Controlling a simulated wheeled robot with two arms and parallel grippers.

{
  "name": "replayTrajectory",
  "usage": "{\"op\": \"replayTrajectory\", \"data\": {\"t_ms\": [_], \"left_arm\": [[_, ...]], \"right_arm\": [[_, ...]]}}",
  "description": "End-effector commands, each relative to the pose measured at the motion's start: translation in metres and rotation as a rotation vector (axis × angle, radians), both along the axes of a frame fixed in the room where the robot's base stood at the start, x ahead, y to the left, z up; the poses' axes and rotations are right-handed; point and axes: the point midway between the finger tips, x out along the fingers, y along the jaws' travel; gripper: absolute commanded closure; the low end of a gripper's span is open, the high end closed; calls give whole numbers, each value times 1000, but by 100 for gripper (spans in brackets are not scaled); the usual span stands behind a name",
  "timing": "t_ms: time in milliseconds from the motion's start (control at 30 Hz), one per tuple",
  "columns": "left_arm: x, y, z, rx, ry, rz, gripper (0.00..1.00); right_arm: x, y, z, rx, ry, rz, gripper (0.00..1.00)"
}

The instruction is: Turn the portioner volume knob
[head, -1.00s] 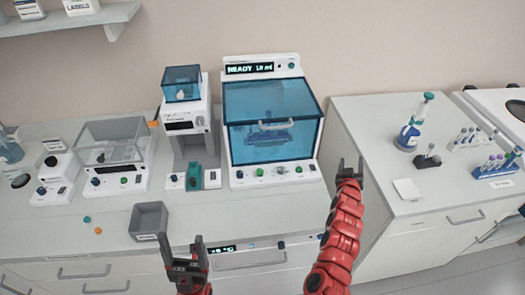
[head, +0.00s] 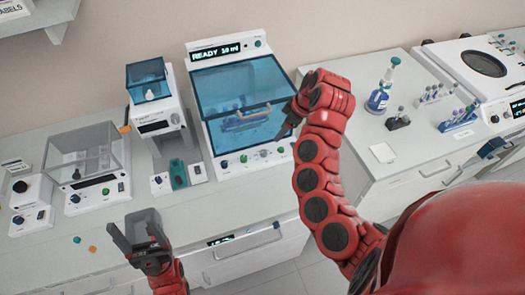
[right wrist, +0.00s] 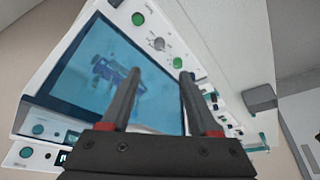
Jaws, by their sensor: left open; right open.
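A white machine with a blue see-through cover (head: 240,95) and a display (head: 215,52) reading "READY" and a volume in ml stands on the left counter; I take it as the portioner. Its front panel has several knobs, including a grey knob (head: 263,153) between two green ones. The grey knob (right wrist: 159,44) also shows in the right wrist view. My right gripper (head: 287,123) is by the panel's right end, partly hidden by its arm. In the right wrist view its fingers (right wrist: 160,74) are open and empty, pointing towards the knobs. My left gripper (head: 133,230) is open and empty, low at the counter's front.
A smaller white device with a blue hopper (head: 150,80) stands left of the machine, with a clear-lidded box (head: 85,160) beyond it.

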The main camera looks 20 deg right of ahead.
Motion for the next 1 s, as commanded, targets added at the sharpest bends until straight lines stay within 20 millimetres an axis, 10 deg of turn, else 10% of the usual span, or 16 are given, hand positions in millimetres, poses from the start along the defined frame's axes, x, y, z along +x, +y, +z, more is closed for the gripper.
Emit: {"op": "replayTrajectory", "data": {"t_ms": [500, 1000], "left_arm": [[0, 0, -108, 0, 0, 0, 28], [0, 0, -86, 0, 0, 0, 28]], "right_arm": [[20, 20, -79, -3, -3, -2, 38], [39, 42, -136, -4, 1, 1, 38]]}}
